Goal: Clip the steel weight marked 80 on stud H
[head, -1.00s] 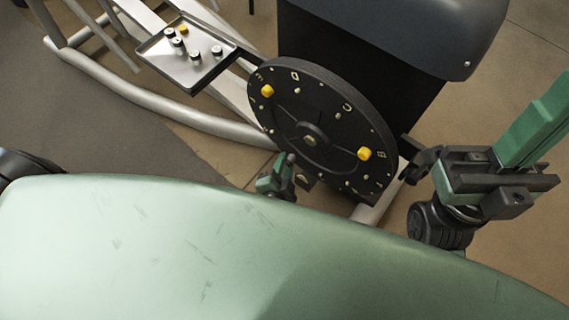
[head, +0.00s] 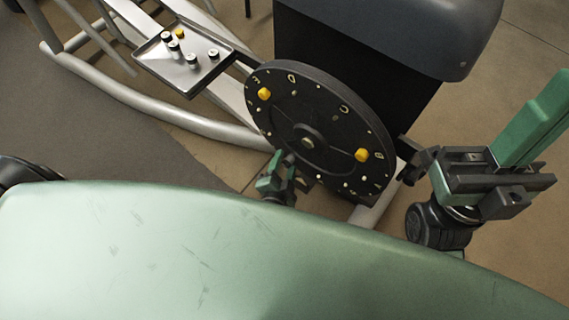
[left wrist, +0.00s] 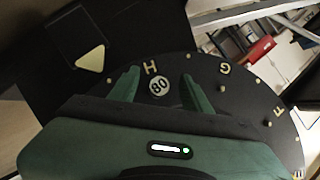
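The round weight marked 80 (left wrist: 159,86) sits on the black disc just below the letter H (left wrist: 150,68) in the left wrist view, at stud H. Its label faces the camera. My left gripper (left wrist: 160,88) has its two green fingers apart, one on each side of the weight, with visible gaps to it. In the head view my left gripper (head: 282,165) is at the lower left edge of the black disc (head: 335,125); the weight cannot be made out there. My right gripper (head: 412,165) is right of the disc, its finger opening unclear.
A metal tray (head: 205,75) with several small weights and a yellow piece stands at the upper left. Yellow knobs (head: 264,93) and (head: 361,155) sit on the disc. Letters G (left wrist: 225,69) and F (left wrist: 277,112) lie right of H. Pale floor frame rails run behind.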

